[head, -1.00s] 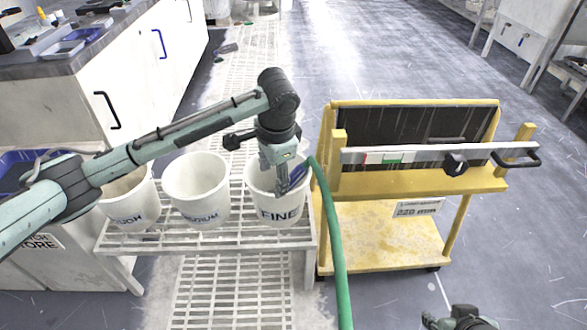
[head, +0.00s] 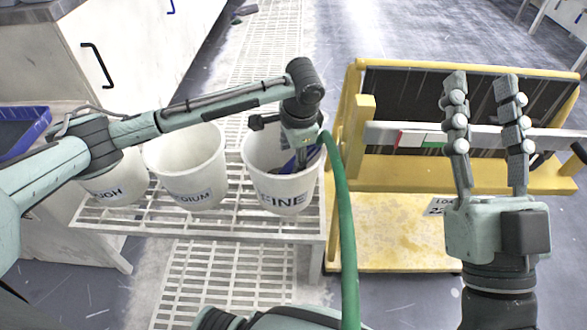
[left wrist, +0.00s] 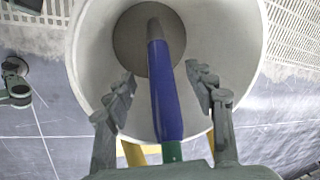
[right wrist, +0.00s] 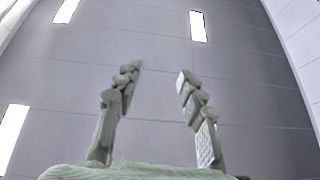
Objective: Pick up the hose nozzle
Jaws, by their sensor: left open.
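The hose nozzle (left wrist: 165,90) is blue with a dark tip and stands inside the white FINE bucket (left wrist: 95,50), its tip toward the bucket's bottom. A green hose (head: 342,220) runs from it over the bucket's rim and down. My left gripper (left wrist: 168,85) is open, its fingers on either side of the nozzle and apart from it. In the head view my left gripper (head: 300,160) reaches down into the FINE bucket (head: 283,190) and hides most of the nozzle. My right gripper (head: 484,85) is open and empty, pointing up; its spread fingers also show in the right wrist view (right wrist: 160,85).
The MEDIUM bucket (head: 190,170) and the ROUGH bucket (head: 118,180) stand left of the FINE bucket on a slatted white rack (head: 230,232). A yellow cart (head: 395,230) with a long metal bar stands at the right, behind my right gripper.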

